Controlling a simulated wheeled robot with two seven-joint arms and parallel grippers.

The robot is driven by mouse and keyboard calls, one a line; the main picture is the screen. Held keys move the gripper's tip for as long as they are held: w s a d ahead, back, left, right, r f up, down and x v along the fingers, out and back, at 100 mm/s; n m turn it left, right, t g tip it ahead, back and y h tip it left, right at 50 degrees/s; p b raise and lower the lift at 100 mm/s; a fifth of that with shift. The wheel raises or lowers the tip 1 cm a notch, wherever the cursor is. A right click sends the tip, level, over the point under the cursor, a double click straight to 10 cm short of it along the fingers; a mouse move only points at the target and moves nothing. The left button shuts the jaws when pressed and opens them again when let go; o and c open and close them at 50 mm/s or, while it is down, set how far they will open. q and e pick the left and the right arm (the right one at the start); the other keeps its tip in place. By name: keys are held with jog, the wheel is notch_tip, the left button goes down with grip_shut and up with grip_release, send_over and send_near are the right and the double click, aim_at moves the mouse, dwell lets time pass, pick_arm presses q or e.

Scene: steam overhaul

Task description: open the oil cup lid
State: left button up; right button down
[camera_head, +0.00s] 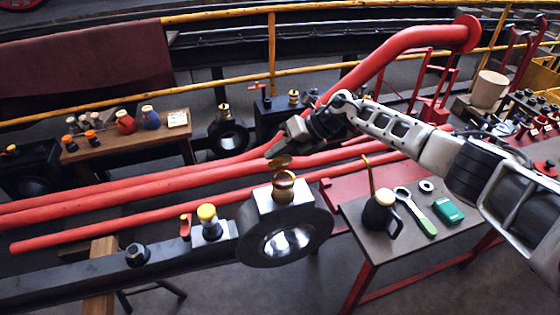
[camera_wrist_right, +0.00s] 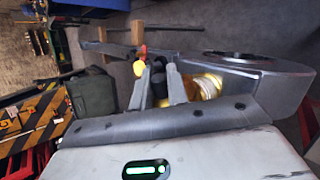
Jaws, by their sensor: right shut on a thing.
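The brass oil cup (camera_head: 284,190) stands on top of the large grey rod end with a round bore (camera_head: 252,235). Its mouth faces up and looks uncovered. The brass lid (camera_head: 280,162) is just above the cup, apart from its rim in the head view. My right gripper (camera_head: 274,153) is at the lid, shut on it, with the arm reaching in from the right. In the right wrist view my fingers (camera_wrist_right: 162,88) are close together, and the brass cup (camera_wrist_right: 207,85) shows to their right. The grip on the lid itself is hard to see there. My left gripper is not in view.
A yellow-capped fitting (camera_head: 208,220) and a red cock (camera_head: 185,226) stand on the rod left of the cup. Red pipes (camera_head: 130,190) run behind it. The side table at right holds an oil can (camera_head: 379,217), a wrench (camera_head: 415,212) and a green box (camera_head: 447,210).

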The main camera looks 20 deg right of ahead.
jog(key=w+f+g+b, duration=0.1)
jog(key=b, duration=0.2)
jog(key=shift+m, duration=0.3)
pick_arm(q)
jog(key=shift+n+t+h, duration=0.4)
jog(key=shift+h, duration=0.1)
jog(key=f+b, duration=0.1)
jog(key=b, duration=0.1)
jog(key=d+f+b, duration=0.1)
jog(key=b, duration=0.1)
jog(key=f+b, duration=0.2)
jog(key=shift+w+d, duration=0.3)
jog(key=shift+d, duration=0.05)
pick_arm(e)
jog(key=shift+w+r+m+g, duration=0.1)
jog(key=shift+w+m+g, duration=0.35)
jog(key=shift+g, duration=0.65)
pick_arm(q)
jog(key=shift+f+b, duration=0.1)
jog(key=shift+b, duration=0.45)
pick_arm(e)
jog(key=shift+r, duration=0.1)
jog(key=c, duration=1.4)
grip_release()
jog(key=shift+c, duration=0.2)
jog(key=shift+r, duration=0.1)
